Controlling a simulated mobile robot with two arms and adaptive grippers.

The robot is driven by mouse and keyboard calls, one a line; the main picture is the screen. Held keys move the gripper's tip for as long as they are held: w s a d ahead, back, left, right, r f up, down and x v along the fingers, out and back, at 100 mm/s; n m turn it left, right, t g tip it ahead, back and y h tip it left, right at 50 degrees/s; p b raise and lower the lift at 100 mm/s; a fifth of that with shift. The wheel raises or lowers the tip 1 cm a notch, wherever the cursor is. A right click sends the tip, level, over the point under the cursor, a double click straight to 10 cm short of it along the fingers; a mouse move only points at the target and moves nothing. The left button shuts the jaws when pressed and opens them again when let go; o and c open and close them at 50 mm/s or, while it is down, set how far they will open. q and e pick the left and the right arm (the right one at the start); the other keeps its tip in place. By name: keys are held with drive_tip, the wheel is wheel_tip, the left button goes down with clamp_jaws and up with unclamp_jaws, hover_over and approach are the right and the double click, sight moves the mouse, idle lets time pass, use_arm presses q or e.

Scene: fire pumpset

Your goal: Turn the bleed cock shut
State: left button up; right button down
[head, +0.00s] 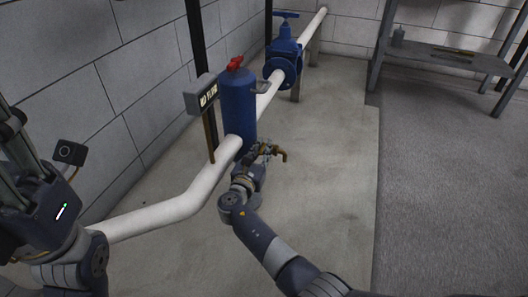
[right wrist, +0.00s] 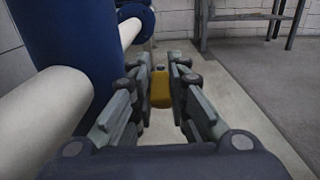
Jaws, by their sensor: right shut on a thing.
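The brass bleed cock (head: 282,153) sticks out to the right from the low part of the blue cylinder (head: 238,100), its spout bent downward. My right gripper (head: 266,150) is at the cock, close beside the cylinder. In the right wrist view, the gripper's fingers (right wrist: 160,80) are closed in on both sides of the brass cock (right wrist: 161,94). The fingers cover part of it, so I cannot tell the lever's angle. My left gripper (head: 14,135) is at the left edge, partly cut off, away from the cock.
A white pipe (head: 190,195) runs along the block wall on both sides of the cylinder. A red fitting (head: 235,63) tops the cylinder; a labelled box (head: 205,95) stands beside it. Behind is a blue handwheel valve (head: 284,62). A bench (head: 440,55) stands back right. Floor at right is clear.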

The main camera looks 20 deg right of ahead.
sight(263, 148)
drive_tip(key=shift+w+r, duration=0.2)
drive_tip(key=shift+r, duration=0.1)
drive_tip(key=c, duration=2)
unclamp_jaws()
drive_tip(key=o, duration=0.5)
drive_tip(key=shift+c, duration=0.2)
drive_tip(key=shift+f, duration=0.15)
wheel_tip(263, 148, up, 10)
